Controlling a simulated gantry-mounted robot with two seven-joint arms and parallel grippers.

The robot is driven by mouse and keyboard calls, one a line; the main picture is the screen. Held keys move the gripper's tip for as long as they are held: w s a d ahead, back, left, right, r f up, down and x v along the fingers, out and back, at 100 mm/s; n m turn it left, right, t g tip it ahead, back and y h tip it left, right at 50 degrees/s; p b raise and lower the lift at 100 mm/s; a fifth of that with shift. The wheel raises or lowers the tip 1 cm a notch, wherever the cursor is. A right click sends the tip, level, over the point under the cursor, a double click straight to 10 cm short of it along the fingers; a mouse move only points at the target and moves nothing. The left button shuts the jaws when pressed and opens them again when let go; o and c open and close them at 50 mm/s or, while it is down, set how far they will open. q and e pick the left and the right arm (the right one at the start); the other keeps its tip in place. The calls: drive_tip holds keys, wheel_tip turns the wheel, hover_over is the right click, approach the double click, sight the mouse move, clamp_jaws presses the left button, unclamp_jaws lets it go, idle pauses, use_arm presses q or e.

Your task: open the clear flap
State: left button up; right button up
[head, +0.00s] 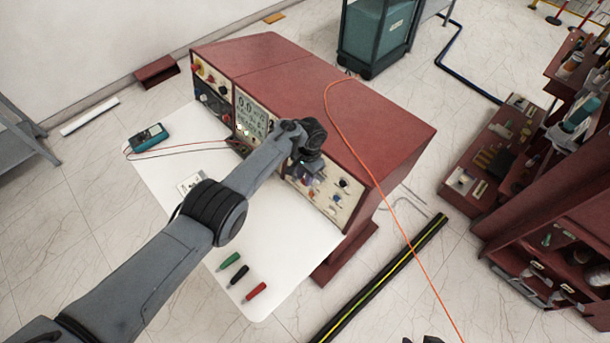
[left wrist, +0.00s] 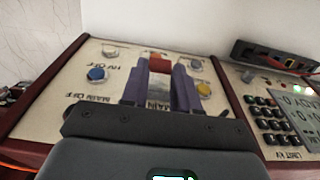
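My left gripper (head: 308,176) is at the right-hand control panel (head: 340,190) of the red console. In the left wrist view, its two purple fingers (left wrist: 160,92) point at the panel (left wrist: 85,65) and stand apart, with panel lettering visible between them. A red part (left wrist: 160,63) shows between and beyond the fingertips; I cannot tell whether they touch it. I cannot make out the clear flap in either view; the gripper hides part of the panel. A dark piece at the bottom edge of the head view (head: 430,340) may be my right gripper, mostly cut off.
A blue button (left wrist: 97,74) and a yellow button (left wrist: 204,89) flank the fingers. An orange cable (head: 385,205) crosses the console top.

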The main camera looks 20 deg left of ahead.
use_arm(q)
drive_tip(key=o, duration=0.5)
drive_tip(key=shift+f, duration=0.15)
drive_tip(key=shift+c, duration=0.2)
wheel_tip(320, 180, up, 11)
drive_tip(key=w+p, duration=0.1)
drive_tip(key=p, duration=0.2)
drive_tip(key=shift+d+p, duration=0.25)
drive_tip(key=shift+p, duration=0.15)
drive_tip(key=shift+f, duration=0.1)
